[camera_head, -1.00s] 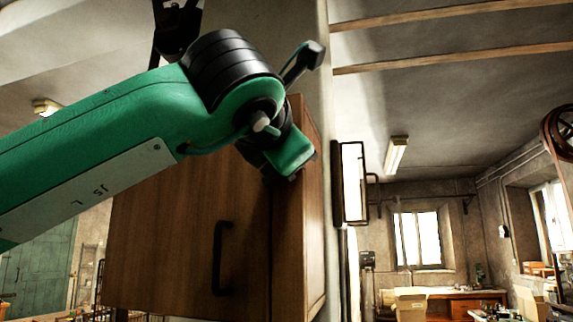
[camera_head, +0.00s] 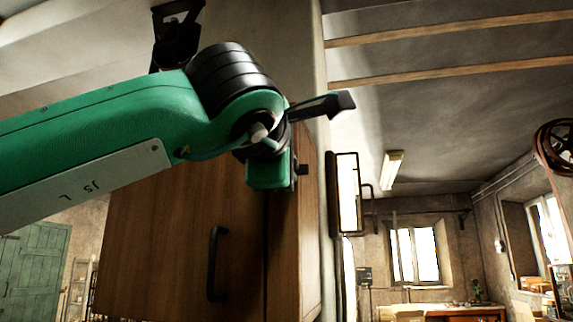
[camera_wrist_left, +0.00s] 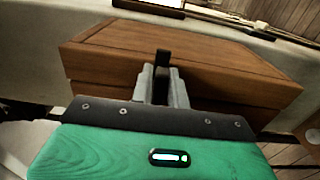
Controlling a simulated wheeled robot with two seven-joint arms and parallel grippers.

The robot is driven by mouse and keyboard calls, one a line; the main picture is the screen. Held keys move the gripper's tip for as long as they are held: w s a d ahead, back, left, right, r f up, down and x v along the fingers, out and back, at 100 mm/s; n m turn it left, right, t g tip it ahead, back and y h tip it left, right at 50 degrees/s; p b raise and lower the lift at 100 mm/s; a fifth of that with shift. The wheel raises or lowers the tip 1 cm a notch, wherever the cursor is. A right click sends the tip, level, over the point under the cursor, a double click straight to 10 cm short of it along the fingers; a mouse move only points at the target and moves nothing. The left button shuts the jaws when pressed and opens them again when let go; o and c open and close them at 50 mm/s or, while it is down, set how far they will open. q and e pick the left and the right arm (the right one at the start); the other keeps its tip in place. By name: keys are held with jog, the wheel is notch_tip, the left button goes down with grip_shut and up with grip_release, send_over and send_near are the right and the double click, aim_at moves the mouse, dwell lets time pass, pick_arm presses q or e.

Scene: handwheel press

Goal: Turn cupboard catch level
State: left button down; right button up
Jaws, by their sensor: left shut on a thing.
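The wooden cupboard (camera_head: 180,245) hangs on the wall ahead, with a black bar handle (camera_head: 216,263) on its front door. My left wrist and green gripper body cover its upper right part in the head view, hiding the fingers and the catch there. In the left wrist view, the two grey fingers of my left gripper (camera_wrist_left: 161,80) are shut on the black catch (camera_wrist_left: 162,58), whose tip shows above them against the cupboard wood (camera_wrist_left: 210,62). How level the catch lies cannot be told. My right gripper is not in view.
A wall pillar (camera_head: 308,70) stands right behind the cupboard, with a bright framed panel (camera_head: 347,190) beside it. Further back are a window (camera_head: 414,254), a workbench (camera_head: 440,311) and a dark wheel (camera_head: 556,143). The space right of the cupboard is open.

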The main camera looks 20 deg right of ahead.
pick_arm(q)
jog(key=shift+f, duration=0.1)
dwell(0.4)
jog(key=c, duration=1.4)
grip_release()
jog(key=shift+c, duration=0.2)
jog(key=shift+s+a, duration=0.2)
jog(key=shift+s, duration=0.1)
jog(key=b+v, duration=0.5)
jog(key=v, duration=0.8)
